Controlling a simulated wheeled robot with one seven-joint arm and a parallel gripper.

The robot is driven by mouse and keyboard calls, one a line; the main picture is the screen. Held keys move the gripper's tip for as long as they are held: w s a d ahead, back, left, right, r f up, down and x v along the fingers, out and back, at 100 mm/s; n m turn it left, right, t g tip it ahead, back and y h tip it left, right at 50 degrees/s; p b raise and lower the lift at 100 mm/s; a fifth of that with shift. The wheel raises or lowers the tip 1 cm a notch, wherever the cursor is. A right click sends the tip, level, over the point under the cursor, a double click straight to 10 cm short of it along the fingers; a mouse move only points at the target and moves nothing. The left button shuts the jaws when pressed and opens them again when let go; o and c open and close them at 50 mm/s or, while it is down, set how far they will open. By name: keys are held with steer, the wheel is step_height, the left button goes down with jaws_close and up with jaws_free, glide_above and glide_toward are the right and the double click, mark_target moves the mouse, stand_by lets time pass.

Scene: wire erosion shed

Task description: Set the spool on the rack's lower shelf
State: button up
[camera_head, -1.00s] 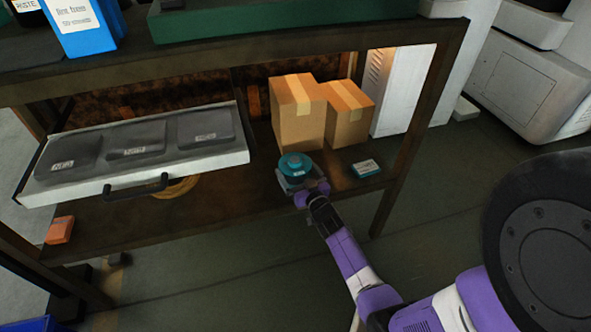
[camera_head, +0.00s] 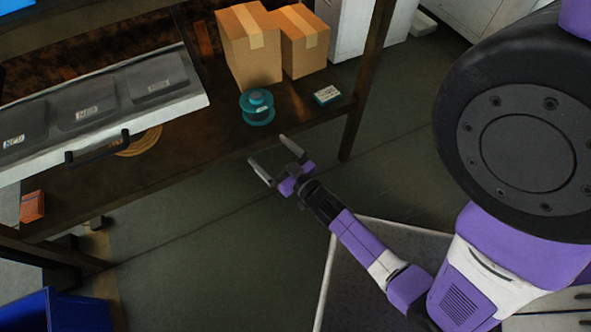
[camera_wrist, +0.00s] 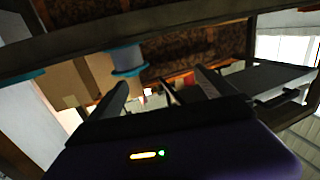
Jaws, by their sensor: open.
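The teal spool (camera_head: 257,107) stands upright on the rack's lower shelf (camera_head: 190,150), near its front edge and in front of the cardboard boxes. My gripper (camera_head: 267,157) is open and empty, off the shelf's front edge and apart from the spool, a little below it in the head view. In the wrist view the spool (camera_wrist: 127,62) shows beyond my open fingers (camera_wrist: 158,85), with a teal flange and a pale grey core.
Two cardboard boxes (camera_head: 250,50) stand behind the spool. A small white and teal box (camera_head: 327,95) lies to its right. A pulled-out drawer with dark cases (camera_head: 200,103) overhangs the shelf at left. An orange box (camera_head: 32,206) and a yellow ring (camera_head: 138,143) are on the shelf.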

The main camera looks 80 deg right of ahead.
steer(key=s+a+r+n+y, duration=0.3)
steer(key=s+a+r+y, duration=0.2)
steer(key=a+r, duration=0.5)
steer(key=s+a+r+n+y, duration=0.3)
steer(key=s+a+r, duration=0.6)
steer(key=a, duration=0.6)
steer(key=shift+a+r+n+y, duration=0.15)
steer(key=shift+r+n+y, duration=0.15)
steer(key=shift+r+y, duration=0.6)
step_height(320, 180, up, 19)
steer(key=p, duration=1.9)
steer(key=shift+r, duration=0.15)
